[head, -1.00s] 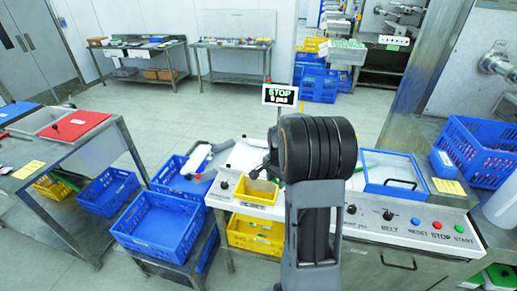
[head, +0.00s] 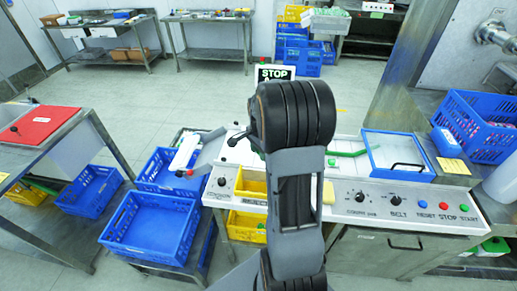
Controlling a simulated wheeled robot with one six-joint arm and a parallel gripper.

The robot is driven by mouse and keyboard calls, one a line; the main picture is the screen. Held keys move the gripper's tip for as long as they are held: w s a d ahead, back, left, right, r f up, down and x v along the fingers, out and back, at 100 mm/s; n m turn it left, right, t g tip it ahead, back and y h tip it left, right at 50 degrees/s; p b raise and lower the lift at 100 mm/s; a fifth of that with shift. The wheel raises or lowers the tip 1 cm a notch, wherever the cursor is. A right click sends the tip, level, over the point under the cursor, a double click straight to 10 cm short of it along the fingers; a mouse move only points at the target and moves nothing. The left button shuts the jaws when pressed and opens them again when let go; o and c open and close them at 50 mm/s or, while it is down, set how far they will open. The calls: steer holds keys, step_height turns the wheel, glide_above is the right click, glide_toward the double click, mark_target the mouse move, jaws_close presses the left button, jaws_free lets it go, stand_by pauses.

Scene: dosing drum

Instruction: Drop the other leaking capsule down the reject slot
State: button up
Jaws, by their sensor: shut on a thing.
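My gripper (head: 237,138) is mostly hidden behind my thick black wrist. Only a small dark part of it sticks out to the left, above the machine's white top. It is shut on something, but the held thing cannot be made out. No leaking capsule can be told apart in view. A yellow open-topped box (head: 250,181) is set in the machine's front left, below and slightly right of the gripper. A label (head: 254,203) under it seems to read REJECT, partly covered by my arm. The slot opening itself is not clear.
A control panel (head: 405,205) with knobs and buttons runs along the front right. A blue-framed lid (head: 398,157) lies behind it. A STOP display (head: 275,73) stands behind my wrist. Blue crates (head: 150,222) stand at left; a red board (head: 40,124) lies on the left table.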

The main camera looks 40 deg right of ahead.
step_height(320, 180, down, 5)
steer(key=b, duration=0.3)
steer(key=o, duration=1)
steer(key=shift+r, duration=0.1)
step_height(320, 180, up, 14)
steer(key=shift+f+b, duration=0.15)
steer(key=shift+b, duration=0.7)
